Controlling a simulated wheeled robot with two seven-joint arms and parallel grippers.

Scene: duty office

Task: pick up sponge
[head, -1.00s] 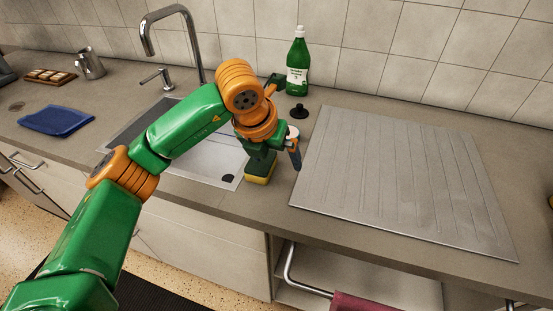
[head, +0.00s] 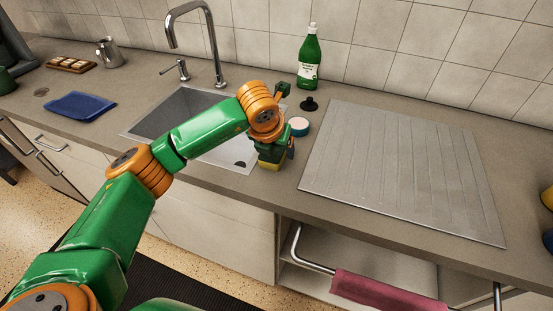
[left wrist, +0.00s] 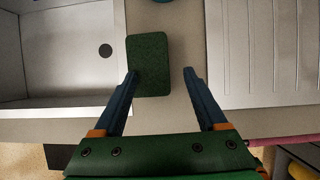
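The sponge is a block with a dark green top and yellow lower part. In the left wrist view the sponge (left wrist: 149,62) lies on the counter strip between the sink and the ribbed drainboard. In the head view only a yellow edge of the sponge (head: 270,166) shows beneath my left gripper (head: 279,155). In the left wrist view my left gripper (left wrist: 160,74) is open, pointing down. My right gripper is not in view.
The sink (head: 185,108) is left of the sponge, the drainboard (head: 400,165) right. A teal round item with a pale top (head: 298,126), a black plug (head: 308,104) and a green bottle (head: 310,60) stand behind. A blue cloth (head: 80,105) lies left of the sink.

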